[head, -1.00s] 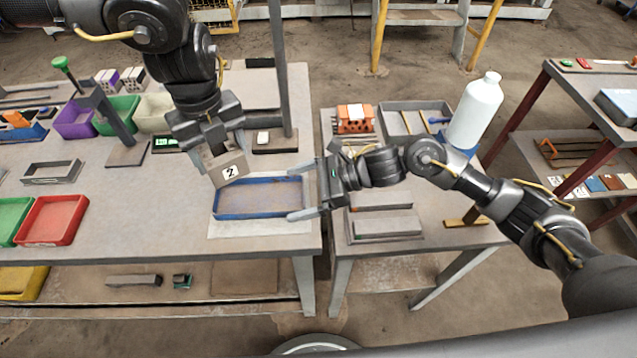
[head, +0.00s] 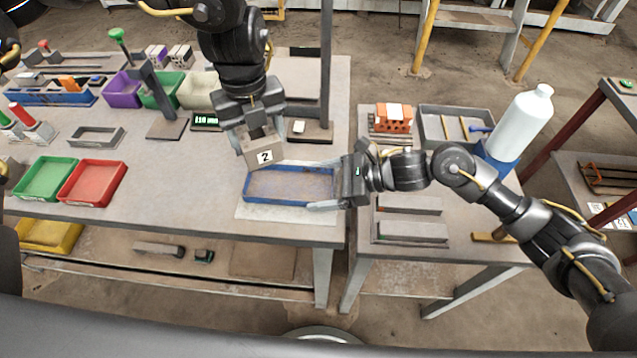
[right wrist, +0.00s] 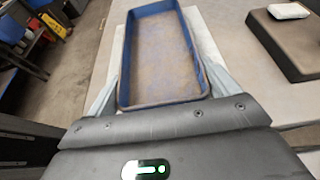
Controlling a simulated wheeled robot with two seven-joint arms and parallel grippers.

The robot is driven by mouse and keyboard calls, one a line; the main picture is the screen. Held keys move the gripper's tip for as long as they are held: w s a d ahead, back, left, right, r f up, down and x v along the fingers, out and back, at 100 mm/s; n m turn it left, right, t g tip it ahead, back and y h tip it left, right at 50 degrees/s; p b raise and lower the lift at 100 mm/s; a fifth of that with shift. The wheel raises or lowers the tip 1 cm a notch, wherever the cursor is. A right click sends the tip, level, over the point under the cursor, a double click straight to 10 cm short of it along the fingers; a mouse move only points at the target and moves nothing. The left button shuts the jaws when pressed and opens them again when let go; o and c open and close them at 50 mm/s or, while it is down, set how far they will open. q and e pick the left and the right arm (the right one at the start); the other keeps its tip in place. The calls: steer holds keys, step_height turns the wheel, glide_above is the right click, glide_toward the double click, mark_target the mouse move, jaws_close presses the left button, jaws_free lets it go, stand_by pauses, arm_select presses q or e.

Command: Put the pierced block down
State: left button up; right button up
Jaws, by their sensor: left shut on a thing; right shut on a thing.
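My left gripper (head: 257,136) is shut on a grey-brown block (head: 265,157) with a white label reading 2. It holds the block tilted above the back left of a shallow blue tray (head: 290,197). Any holes in this block are not visible from here. My right gripper (head: 322,186) is shut on the right end of the blue tray, with one finger along each long side. The right wrist view shows the empty, worn tray (right wrist: 160,60) between both fingers. The tray lies on a pale mat (head: 285,214) on the left table.
An orange brick with holes (head: 394,118) stands on the right table beside a grey tray (head: 432,129) and a white bottle (head: 520,122). A dark post (head: 326,70) rises behind the blue tray. Red (head: 92,184) and green bins (head: 46,180) stand left.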

mark_target(273, 134)
arm_select(q)
steer(key=d+m, duration=0.1)
steer(key=m, duration=0.2)
steer(key=d+f+m, duration=0.1)
steer(key=d+m, duration=0.1)
steer(key=shift+m, duration=0.4)
steer(key=shift+f, duration=5.05)
steer(key=shift+f, duration=0.15)
steer(key=o, duration=1.2)
step_height(273, 134, up, 12)
steer(key=shift+r, duration=0.15)
